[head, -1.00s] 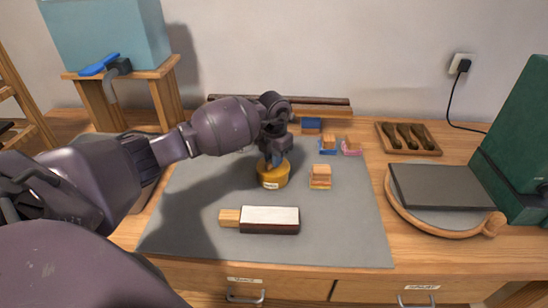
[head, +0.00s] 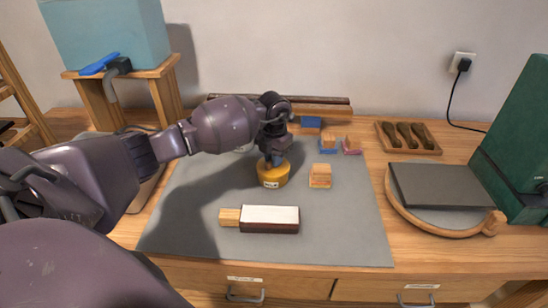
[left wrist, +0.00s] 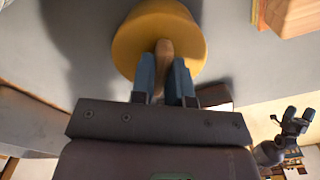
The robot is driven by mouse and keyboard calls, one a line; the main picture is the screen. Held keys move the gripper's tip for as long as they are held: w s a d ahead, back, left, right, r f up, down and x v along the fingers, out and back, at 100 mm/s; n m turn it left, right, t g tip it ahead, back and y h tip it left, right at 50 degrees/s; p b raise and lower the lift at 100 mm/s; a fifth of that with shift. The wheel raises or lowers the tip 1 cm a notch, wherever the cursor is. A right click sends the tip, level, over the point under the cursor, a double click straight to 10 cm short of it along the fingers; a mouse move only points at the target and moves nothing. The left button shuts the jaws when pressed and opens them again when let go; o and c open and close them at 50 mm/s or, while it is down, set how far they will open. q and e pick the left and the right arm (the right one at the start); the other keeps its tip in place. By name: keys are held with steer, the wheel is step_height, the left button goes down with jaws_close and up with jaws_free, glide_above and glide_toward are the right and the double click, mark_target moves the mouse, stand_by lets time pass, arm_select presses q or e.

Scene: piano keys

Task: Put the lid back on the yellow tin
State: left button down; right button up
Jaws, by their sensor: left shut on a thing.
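The yellow tin (head: 272,181) stands upright on the grey mat, with a small white label on its front. My left gripper (head: 276,161) is directly above it, pointing down. In the left wrist view its two blue fingers (left wrist: 164,82) are shut on the wooden knob (left wrist: 164,58) of the round yellow lid (left wrist: 150,25). The lid is at the top of the tin; I cannot tell whether it is fully seated. The tin's body is hidden under the lid in the left wrist view. A dark, small gripper-like shape, perhaps my right gripper (left wrist: 296,121), shows at lower right there.
A white-topped block (head: 269,218) lies in front of the tin. Stacked wooden blocks (head: 320,176) stand close to its right, with more blocks behind. A dark flat panel (head: 445,187) lies on a round wooden-rimmed piece at right. The mat's right front is clear.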

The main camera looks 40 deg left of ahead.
arm_select(q)
steer(key=c, duration=0.5)
jaws_free()
steer(key=shift+c, duration=0.2)
steer(key=shift+r+p, duration=0.95)
steer(key=shift+r, duration=0.95)
steer(key=shift+r+p, duration=0.85)
steer(key=shift+r, duration=0.8)
arm_select(e)
steer(key=shift+t, duration=0.3)
steer(key=r, duration=0.2)
steer(key=w+r, duration=0.1)
steer(key=r, duration=0.2)
steer(key=shift+w, duration=0.1)
arm_select(q)
steer(key=shift+f, duration=0.1)
steer(key=shift+c, duration=0.5)
jaws_close()
arm_select(e)
steer(key=shift+a, duration=0.1)
